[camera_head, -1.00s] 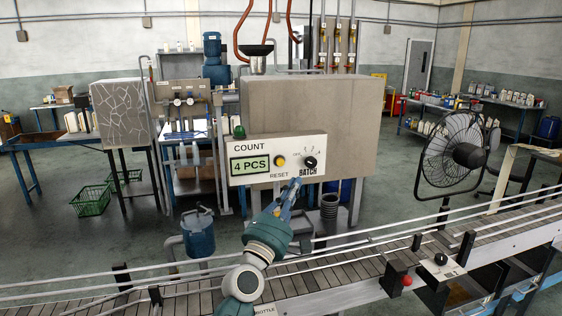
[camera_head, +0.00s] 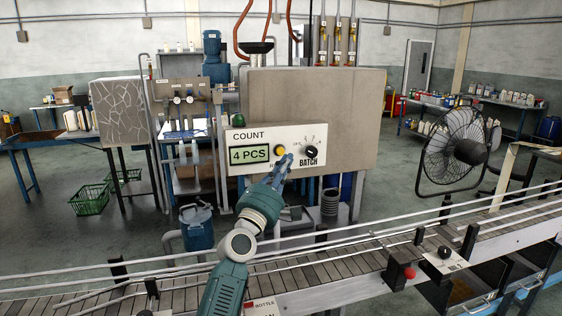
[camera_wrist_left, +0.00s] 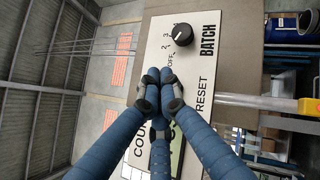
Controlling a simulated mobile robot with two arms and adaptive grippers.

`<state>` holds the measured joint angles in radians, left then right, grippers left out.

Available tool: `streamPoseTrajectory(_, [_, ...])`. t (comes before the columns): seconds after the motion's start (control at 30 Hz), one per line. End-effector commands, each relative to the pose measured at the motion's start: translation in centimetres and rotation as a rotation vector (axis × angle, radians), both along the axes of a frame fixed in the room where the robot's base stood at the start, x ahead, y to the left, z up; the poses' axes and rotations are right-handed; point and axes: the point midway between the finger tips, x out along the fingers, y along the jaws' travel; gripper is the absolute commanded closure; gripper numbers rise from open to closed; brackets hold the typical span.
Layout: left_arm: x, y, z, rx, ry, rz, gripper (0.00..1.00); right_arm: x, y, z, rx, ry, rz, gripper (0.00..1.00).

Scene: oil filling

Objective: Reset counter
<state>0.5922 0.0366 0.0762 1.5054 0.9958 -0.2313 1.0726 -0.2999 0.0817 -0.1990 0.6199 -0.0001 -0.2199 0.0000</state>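The counter panel (camera_head: 301,136) is a white plate on the front of a large grey box. Its green display (camera_head: 249,154) reads 4 PCS. A yellow button (camera_head: 280,150) sits right of the display, with the RESET label mostly covered by my fingers. The black BATCH knob (camera_head: 311,152) is to its right and also shows in the left wrist view (camera_wrist_left: 181,35). My left gripper (camera_head: 285,163) is in front of the panel, just below the button; contact cannot be told. In the left wrist view its fingers (camera_wrist_left: 159,80) are closed together and empty, and hide the button.
A conveyor (camera_head: 300,275) with rails runs across the front, below my left arm. A blue container (camera_head: 197,228) stands below the panel, and a fan (camera_head: 455,150) stands to the right.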

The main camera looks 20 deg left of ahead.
Motion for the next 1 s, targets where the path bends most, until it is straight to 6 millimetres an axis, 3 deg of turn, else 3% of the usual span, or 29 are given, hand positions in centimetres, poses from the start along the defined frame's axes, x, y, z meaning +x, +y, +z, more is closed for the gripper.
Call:
streamPoseTrajectory(0.03, [0.5,0.3,-0.4,0.001,-0.002,0.000,1.00,0.0,0.0,-1.0,0.000,0.000,0.000,0.60])
streamPoseTrajectory(0.2, [1.6,1.0,-0.2,0.001,0.000,0.000,1.00,0.0,0.0,-1.8,0.000,0.000,0.000,0.60])
streamPoseTrajectory(1.0, [1.9,1.3,0.0,0.000,0.000,0.000,1.00,0.0,0.4,-1.9,0.004,0.000,0.000,0.60])
